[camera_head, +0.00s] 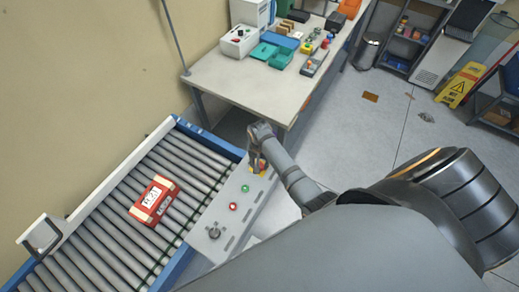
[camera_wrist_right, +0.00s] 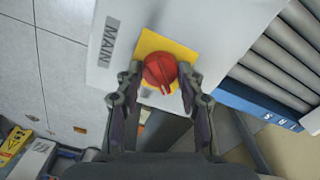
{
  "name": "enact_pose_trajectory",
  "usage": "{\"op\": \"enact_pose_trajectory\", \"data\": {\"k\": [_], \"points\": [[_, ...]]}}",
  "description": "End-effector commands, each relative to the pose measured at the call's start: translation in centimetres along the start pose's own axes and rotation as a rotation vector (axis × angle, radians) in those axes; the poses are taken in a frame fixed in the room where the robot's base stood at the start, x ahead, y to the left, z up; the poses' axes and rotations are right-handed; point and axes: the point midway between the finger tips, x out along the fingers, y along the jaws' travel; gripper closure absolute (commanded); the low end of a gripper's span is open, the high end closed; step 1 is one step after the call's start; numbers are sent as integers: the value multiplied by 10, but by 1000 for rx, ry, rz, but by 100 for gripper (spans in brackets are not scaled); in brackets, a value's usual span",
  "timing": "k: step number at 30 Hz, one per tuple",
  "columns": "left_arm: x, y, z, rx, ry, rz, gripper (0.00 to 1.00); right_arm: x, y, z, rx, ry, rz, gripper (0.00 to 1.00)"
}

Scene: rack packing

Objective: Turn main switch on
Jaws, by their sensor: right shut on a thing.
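In the head view my right gripper (camera_head: 256,166) is at the upper end of the light grey control panel (camera_head: 213,220). It hides most of the switch there, with bits of yellow showing. My left gripper is not in view.
The panel also carries a green button (camera_head: 245,188), a red button (camera_head: 233,206) and a grey knob (camera_head: 214,233). A roller conveyor (camera_head: 110,205) beside it bears a red box (camera_head: 153,201). A workbench (camera_head: 230,80) with equipment stands beyond.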

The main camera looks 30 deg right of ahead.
Motion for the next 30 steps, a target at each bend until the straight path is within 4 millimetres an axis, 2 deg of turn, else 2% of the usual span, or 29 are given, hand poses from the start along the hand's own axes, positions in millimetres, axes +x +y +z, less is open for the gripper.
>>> {"op": "enact_pose_trajectory", "data": {"k": [18, 30], "points": [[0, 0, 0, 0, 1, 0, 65, 0, 0, 0, 559, 0, 0, 93], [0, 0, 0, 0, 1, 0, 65, 0, 0, 0, 771, 0, -1, 93]]}}
